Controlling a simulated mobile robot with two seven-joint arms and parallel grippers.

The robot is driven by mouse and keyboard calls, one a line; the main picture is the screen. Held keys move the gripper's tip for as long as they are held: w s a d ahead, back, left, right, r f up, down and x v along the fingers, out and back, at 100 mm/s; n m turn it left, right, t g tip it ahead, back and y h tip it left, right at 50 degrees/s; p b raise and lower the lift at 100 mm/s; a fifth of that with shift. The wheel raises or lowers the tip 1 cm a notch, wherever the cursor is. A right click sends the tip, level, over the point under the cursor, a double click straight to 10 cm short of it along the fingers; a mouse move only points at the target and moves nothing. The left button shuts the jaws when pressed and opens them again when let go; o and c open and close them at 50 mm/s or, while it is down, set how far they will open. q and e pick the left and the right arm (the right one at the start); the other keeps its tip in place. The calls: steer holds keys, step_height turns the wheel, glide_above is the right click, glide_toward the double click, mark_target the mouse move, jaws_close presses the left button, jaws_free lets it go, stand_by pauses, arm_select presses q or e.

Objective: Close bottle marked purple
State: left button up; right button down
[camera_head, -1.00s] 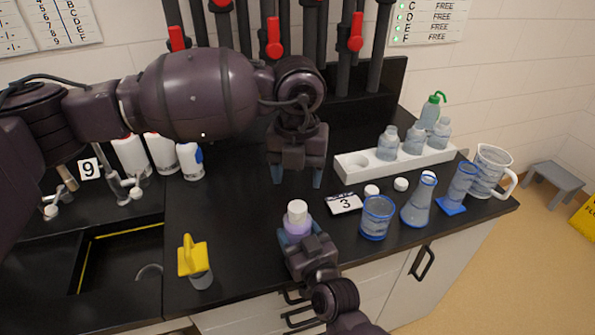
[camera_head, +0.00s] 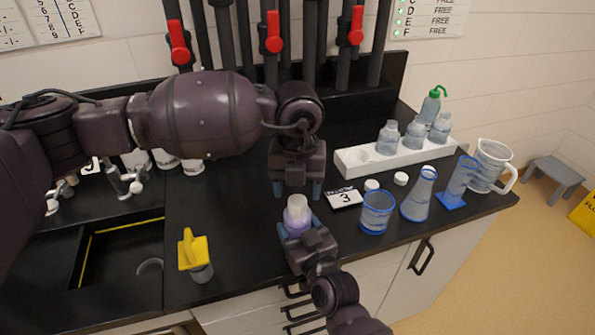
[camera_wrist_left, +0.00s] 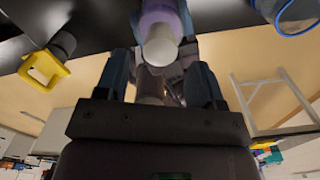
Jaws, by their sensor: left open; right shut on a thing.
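The purple-marked bottle (camera_head: 297,217) is upright at the front of the counter, with a purple band and a white top (camera_head: 297,203) that looks like a cap. I cannot tell how tightly it sits. My right gripper (camera_head: 298,229) is shut on the bottle's body from the front. My left gripper (camera_head: 296,191) points down, open and empty, just behind and above the bottle. In the left wrist view, the white top (camera_wrist_left: 160,46) shows between the fingers of my left gripper (camera_wrist_left: 162,85), with no clear contact.
Right of the bottle are the 3 card (camera_head: 344,197), white caps (camera_head: 401,178), a blue-rimmed beaker (camera_head: 377,212), a flask (camera_head: 419,195), a cylinder and a jug. A white rack (camera_head: 409,156) holds bottles behind. A yellow-topped object (camera_head: 193,252) and the sink are left.

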mark_target(297, 200)
arm_select(q)
steer(key=shift+f, duration=1.6)
